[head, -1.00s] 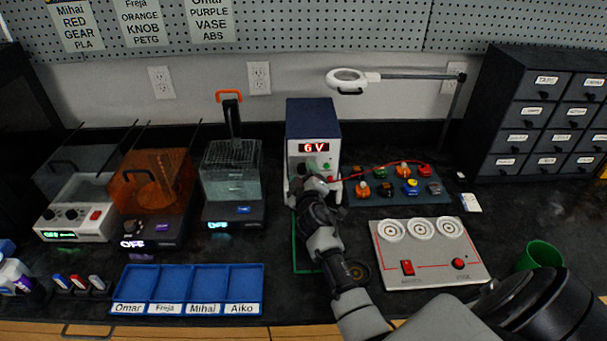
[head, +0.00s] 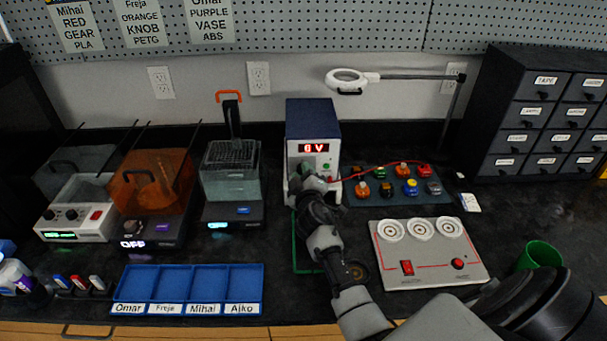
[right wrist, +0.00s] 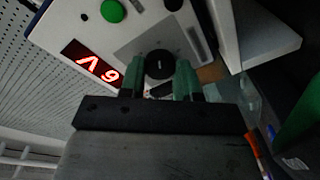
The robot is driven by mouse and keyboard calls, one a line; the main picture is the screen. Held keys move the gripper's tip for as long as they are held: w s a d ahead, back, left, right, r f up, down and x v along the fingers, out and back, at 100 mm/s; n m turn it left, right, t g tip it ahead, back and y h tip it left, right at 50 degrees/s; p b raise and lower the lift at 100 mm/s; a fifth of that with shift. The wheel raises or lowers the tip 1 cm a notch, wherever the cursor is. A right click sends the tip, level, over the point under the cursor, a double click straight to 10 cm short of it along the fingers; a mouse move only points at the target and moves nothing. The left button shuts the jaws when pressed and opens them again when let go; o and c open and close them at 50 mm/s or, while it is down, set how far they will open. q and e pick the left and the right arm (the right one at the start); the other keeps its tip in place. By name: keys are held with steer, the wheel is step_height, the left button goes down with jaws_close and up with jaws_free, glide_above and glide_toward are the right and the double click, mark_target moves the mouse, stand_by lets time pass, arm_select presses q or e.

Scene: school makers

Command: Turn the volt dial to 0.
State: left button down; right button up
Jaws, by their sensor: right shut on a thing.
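The power supply (head: 313,118) is a blue box with a pale front and a red display (head: 314,148) at the back of the bench. In the right wrist view the display (right wrist: 92,62) is upside down and reads 6 V; in the head view its digit is too blurred to be sure of. The black round volt dial (right wrist: 159,65) sits on the front panel. My right gripper (right wrist: 160,80) has its green-padded fingers on both sides of the dial, shut on it. In the head view my right gripper (head: 308,178) hides most of the dial. My left gripper is not in view.
A red lead runs from the supply to a board (head: 440,198) of colored parts at right.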

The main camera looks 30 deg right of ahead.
steer(key=shift+a+n+g+h+p, duration=0.1)
steer(key=shift+n+g+h+p, duration=0.25)
steer(key=shift+n+p, duration=2.2)
steer(key=shift+n+g+h+p, duration=0.25)
steer(key=shift+n+g+p, duration=0.2)
steer(key=shift+n, duration=4.15)
steer(key=shift+a+n+g+h+p, duration=0.1)
steer(key=shift+n+g+h+p, duration=0.25)
steer(key=shift+n+p, duration=2.2)
steer(key=shift+f+n+b, duration=0.1)
steer(key=shift+n+b, duration=0.9)
steer(key=shift+n, duration=0.2)
steer(key=o, duration=0.9)
steer(key=shift+o, duration=0.2)
steer(key=v, duration=1)
steer(key=shift+s+a, duration=0.2)
steer(key=shift+s, duration=0.05)
